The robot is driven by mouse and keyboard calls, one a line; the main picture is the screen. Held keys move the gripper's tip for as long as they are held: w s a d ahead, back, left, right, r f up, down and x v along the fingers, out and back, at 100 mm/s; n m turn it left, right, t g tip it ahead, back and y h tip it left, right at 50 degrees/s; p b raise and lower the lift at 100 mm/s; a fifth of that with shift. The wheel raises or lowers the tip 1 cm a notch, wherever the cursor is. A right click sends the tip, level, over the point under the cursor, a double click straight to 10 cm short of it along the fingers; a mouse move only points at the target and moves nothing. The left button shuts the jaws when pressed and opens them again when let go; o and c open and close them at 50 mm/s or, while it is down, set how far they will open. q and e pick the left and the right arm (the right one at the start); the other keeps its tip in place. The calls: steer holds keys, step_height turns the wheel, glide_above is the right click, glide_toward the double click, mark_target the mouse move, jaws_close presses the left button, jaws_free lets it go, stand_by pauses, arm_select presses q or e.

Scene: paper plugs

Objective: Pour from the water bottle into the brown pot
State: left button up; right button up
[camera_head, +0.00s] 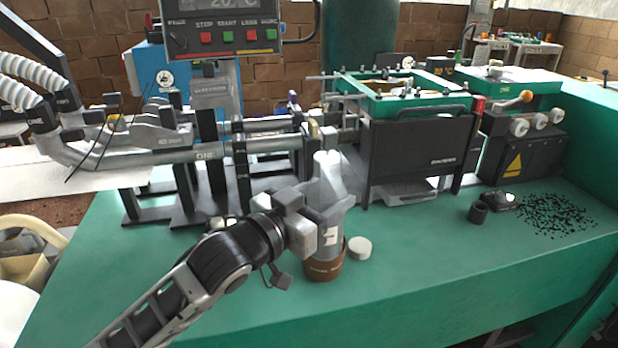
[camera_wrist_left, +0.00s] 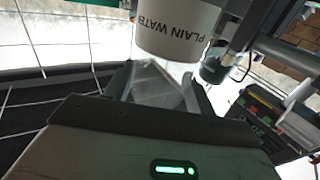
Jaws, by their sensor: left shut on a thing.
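The brown pot (camera_head: 323,270) stands on the green bench top near its front edge. My left gripper (camera_head: 325,208) is just above it in the head view, shut on the water bottle. The grey body of the bottle (camera_head: 331,238) shows between the gripper and the pot's rim; I cannot tell whether it is inside the pot or in front of its mouth. In the left wrist view the bottle (camera_wrist_left: 178,28) is white, with "PLAIN WATER" reading upside down, beyond the fingers (camera_wrist_left: 163,88). No stream of water is visible. My right gripper is not in view.
A small white round piece (camera_head: 360,247) lies right of the pot. A dark machine with a green frame (camera_head: 420,145) stands behind. A black cup (camera_head: 478,212) and scattered black bits (camera_head: 553,216) lie at the right. The front right bench is clear.

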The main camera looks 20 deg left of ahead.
arm_select(q)
steer(key=w+a+m+b, duration=0.2)
steer(key=w+a+b, duration=0.2)
steer(key=b, duration=0.1)
steer(key=shift+w+a+f+g+b, duration=0.25)
steer(key=shift+w+f+g+b, duration=0.15)
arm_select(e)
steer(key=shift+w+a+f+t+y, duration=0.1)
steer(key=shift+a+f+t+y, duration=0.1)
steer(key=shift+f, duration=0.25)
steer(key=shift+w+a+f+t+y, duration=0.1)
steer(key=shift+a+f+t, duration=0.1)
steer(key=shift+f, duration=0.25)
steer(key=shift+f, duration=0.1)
arm_select(q)
steer(key=shift+s+a+r+m, duration=0.1)
steer(key=shift+a+m, duration=0.15)
steer(key=shift+m, duration=0.15)
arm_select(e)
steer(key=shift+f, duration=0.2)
arm_select(q)
steer(key=shift+a, duration=0.15)
